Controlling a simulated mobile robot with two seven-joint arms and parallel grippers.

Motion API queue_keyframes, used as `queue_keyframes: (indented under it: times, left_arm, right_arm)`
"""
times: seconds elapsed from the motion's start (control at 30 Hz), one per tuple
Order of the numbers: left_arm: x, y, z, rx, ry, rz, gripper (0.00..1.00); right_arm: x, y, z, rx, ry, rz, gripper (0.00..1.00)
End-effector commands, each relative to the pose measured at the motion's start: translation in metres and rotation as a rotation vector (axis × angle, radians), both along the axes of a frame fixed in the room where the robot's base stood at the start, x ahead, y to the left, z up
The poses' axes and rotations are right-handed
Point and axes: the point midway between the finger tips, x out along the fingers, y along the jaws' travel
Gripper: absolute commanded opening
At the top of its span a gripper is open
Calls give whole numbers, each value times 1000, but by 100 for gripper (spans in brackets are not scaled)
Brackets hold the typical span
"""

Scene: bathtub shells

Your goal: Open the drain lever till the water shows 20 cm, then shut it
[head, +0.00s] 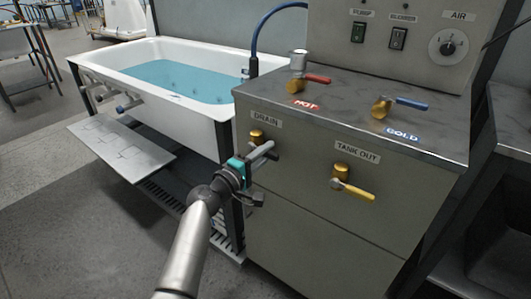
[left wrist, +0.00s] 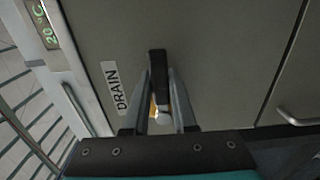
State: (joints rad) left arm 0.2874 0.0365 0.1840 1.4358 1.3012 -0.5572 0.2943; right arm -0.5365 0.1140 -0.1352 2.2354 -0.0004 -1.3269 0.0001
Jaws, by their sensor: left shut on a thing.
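The drain valve has a brass body (head: 257,134) under the DRAIN label (head: 266,120) on the grey cabinet front. My left gripper (head: 260,153) is at this valve and shut on the drain lever. In the left wrist view, the dark lever handle (left wrist: 157,65) stands between the two fingers, with a little brass showing behind. The fingers hide much of the lever, so its exact angle is hard to tell. Blue water (head: 175,80) stands in the white bathtub (head: 219,110). A small green display (left wrist: 48,30) appears to read 20, its unit unclear. My right gripper is out of view.
A yellow TANK OUT lever (head: 355,189) is right of the drain on the same front. Red HOT (head: 316,79) and blue COLD (head: 410,103) levers stand on the cabinet top. A metal step (head: 120,150) lies before the tub.

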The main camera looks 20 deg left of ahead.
Motion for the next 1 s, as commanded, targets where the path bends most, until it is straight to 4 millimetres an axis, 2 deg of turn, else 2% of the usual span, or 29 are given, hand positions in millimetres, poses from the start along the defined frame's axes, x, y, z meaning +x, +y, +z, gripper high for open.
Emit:
queue_keyframes:
  times: [0.1,1.0]
  left_arm:
    - [0,0,0,0,0,0,0]
    - [0,0,0,-1,1,0,0]
  right_arm:
    - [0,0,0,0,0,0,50]
    - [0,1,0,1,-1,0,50]
